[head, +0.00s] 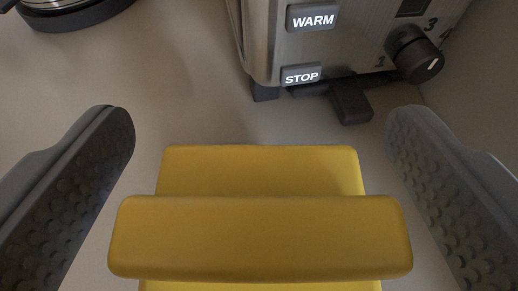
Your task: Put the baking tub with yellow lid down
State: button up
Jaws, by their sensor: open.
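The baking tub's yellow lid (260,237) fills the lower middle of the head view, with a raised bar across it and a flat part behind. The tub's body below the lid is hidden. My gripper (260,135) is open, with one grey textured finger on each side of the lid. A gap shows between each finger and the yellow lid. The tub appears to stand on the counter, though its base is out of sight.
A metal toaster (350,45) with WARM and STOP buttons, a dial and a black lever stands just behind the lid. A dark round base (75,15) is at the top left. The pale counter (190,95) is clear between them.

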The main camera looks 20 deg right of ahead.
jog(key=v, duration=1.2)
jog(key=shift+p, duration=0.35)
jog(key=shift+f, duration=0.1)
jog(key=w+a+r+n+t, duration=0.1)
jog(key=a+r, duration=0.3)
jog(key=r, duration=0.8)
jog(key=a+r+t, duration=0.1)
jog(key=a+r, duration=0.4)
jog(key=r, duration=0.7)
jog(key=s+a+r+y, duration=0.1)
jog(key=s+a+r, duration=0.2)
jog(key=r, duration=0.4)
jog(key=s+a+r+n+y, duration=0.1)
jog(key=s+a+r, duration=0.2)
jog(key=s+r, duration=0.2)
jog(key=s+a+r+n+y, duration=0.1)
jog(key=s+a+r, duration=0.2)
jog(key=r, duration=0.7)
jog(key=shift+s+t+y, duration=0.3)
jog(key=shift+s, duration=0.75)
